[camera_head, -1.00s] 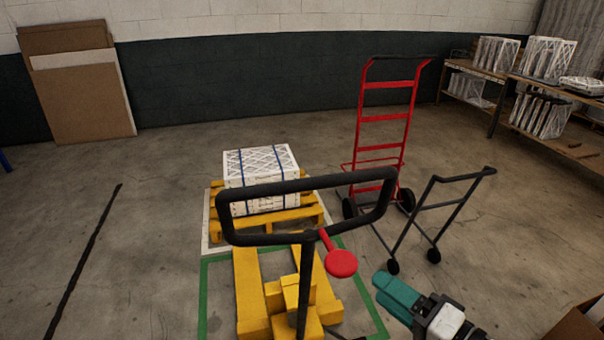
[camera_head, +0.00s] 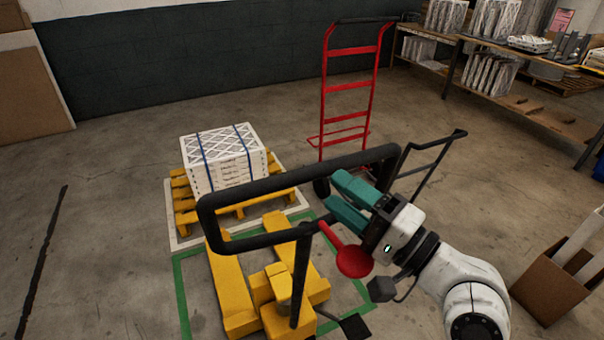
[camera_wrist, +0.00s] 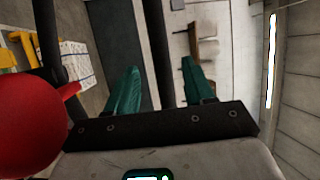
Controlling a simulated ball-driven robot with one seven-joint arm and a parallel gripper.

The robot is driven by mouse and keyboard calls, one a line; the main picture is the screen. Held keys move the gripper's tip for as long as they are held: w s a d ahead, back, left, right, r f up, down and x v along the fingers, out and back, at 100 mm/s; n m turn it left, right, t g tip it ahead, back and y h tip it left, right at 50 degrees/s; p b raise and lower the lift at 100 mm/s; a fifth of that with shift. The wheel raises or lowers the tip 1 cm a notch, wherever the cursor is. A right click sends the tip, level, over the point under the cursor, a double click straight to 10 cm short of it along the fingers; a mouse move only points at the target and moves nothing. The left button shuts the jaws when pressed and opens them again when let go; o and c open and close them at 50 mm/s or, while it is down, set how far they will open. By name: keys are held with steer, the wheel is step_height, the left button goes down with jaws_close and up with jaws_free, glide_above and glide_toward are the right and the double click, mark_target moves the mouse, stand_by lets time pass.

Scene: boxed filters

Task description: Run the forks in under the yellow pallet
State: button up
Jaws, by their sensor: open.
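The yellow pallet (camera_head: 185,216) stands on the floor inside a white outline, bearing a white box of filters (camera_head: 222,160) with blue straps. The yellow pallet jack (camera_head: 232,298) stands on this side of it, its forks pointing at the pallet; the handle partly hides the fork tips. The jack's black loop handle (camera_head: 256,243) rises in front, with a red paddle lever (camera_head: 354,262) on it. My gripper (camera_head: 336,190) is open, its teal fingers beside the handle's right part. In the wrist view, a black bar (camera_wrist: 155,45) shows between the fingers; I cannot tell its depth.
A red hand truck (camera_head: 347,110) and a small black cart (camera_head: 432,160) stand behind the handle on the right. A green floor outline (camera_head: 183,300) surrounds the jack. A cardboard box (camera_head: 548,290) is at the lower right. Floor left of the pallet is clear.

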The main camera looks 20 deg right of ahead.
mark_target(318, 178)
steer(key=p+x, duration=0.1)
steer(key=x, duration=0.7)
steer(key=shift+w, duration=0.15)
jaws_close()
stand_by(0.3)
